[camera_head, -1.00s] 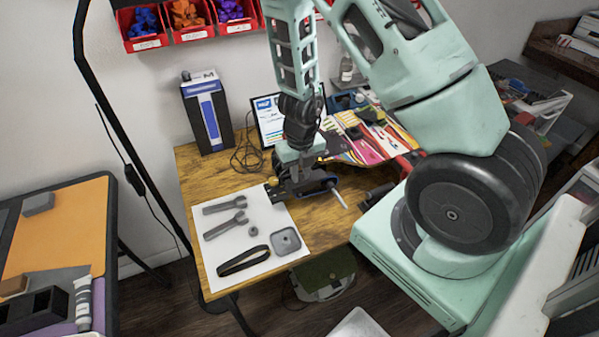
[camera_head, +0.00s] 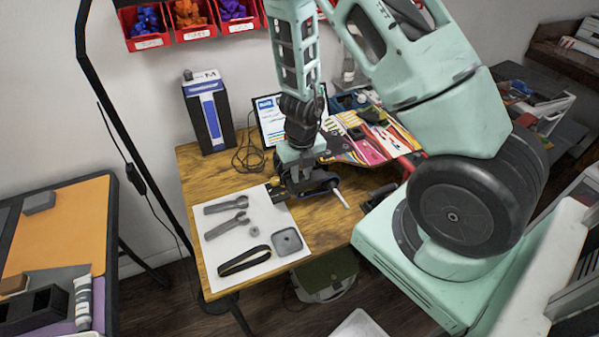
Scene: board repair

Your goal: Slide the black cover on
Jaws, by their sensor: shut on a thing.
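My gripper (camera_head: 296,180) points down over the near side of the wooden table, by the far right corner of the white sheet. It is shut on a dark piece, apparently the black cover (camera_head: 279,191), which is mostly hidden by the jaws. A multicoloured board (camera_head: 372,143) lies behind and to the right. A dark wheel assembly with a blue-edged part (camera_head: 331,183) and a bare pale axle (camera_head: 342,199) sits right beside my gripper. I cannot tell whether the cover touches it.
The white sheet (camera_head: 226,226) holds two grey wrenches (camera_head: 228,226), a small nut (camera_head: 254,231), a black belt (camera_head: 244,260) and a grey square part (camera_head: 287,241). A laptop (camera_head: 268,118) and a black-and-blue box (camera_head: 208,115) stand behind. Bare table (camera_head: 320,224) shows in front.

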